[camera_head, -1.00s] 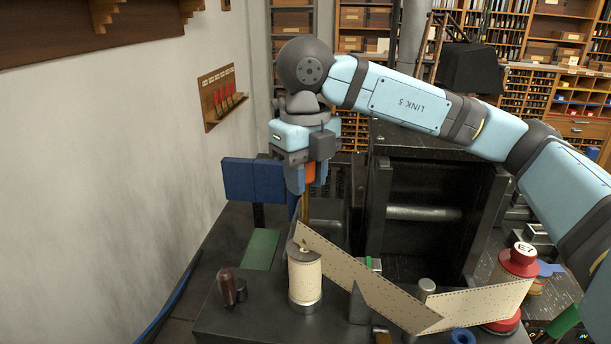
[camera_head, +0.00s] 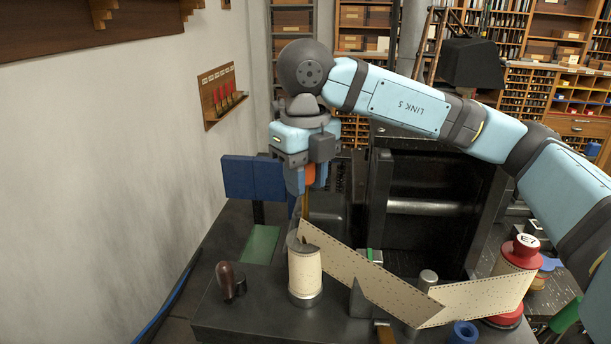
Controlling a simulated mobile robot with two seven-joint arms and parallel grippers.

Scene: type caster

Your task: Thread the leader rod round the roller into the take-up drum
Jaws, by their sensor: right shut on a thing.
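My right gripper (camera_head: 308,180) points down above the drum and is shut on the orange top of the slim, brass-coloured leader rod (camera_head: 305,208). The rod hangs at the left end of a cream perforated strip (camera_head: 375,281). Below it stands the likely take-up drum (camera_head: 304,274), a cream-wrapped upright cylinder with a dark top on a metal foot. The strip hides part of the drum's top, so I cannot tell whether the rod touches it. The strip runs right past a grey upright roller (camera_head: 427,281) to a red-capped spool (camera_head: 521,252) marked E7. My left gripper is not in view.
A dark knob (camera_head: 227,282) stands left of the drum on the black machine deck (camera_head: 262,318). A blue panel (camera_head: 254,179) rises behind left, near the wall. A black housing with a metal bar (camera_head: 425,208) stands behind the strip. A blue ring (camera_head: 463,333) lies in front.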

